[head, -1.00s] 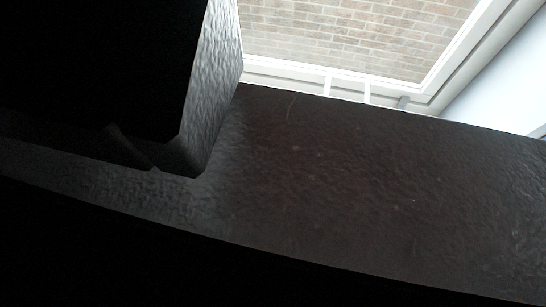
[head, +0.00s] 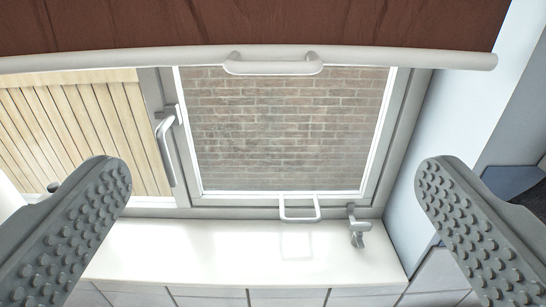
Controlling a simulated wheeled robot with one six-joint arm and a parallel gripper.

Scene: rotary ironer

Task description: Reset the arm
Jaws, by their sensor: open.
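My gripper (head: 272,205) shows at the lower left and lower right of the head view. Its two grey, studded fingers are wide apart, with nothing between them. Past the fingers are a window (head: 285,130) and a white sill (head: 200,250). The fingers appear to touch nothing. The rotary ironer cannot be made out in this view.
A brown-red panel with a white lower bar (head: 150,57) and white handle (head: 272,64) spans the top. The window has a grey lever handle (head: 166,150). A white loop handle (head: 299,208) and a small grey fitting (head: 358,226) are by the sill. A pale wall stands at right.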

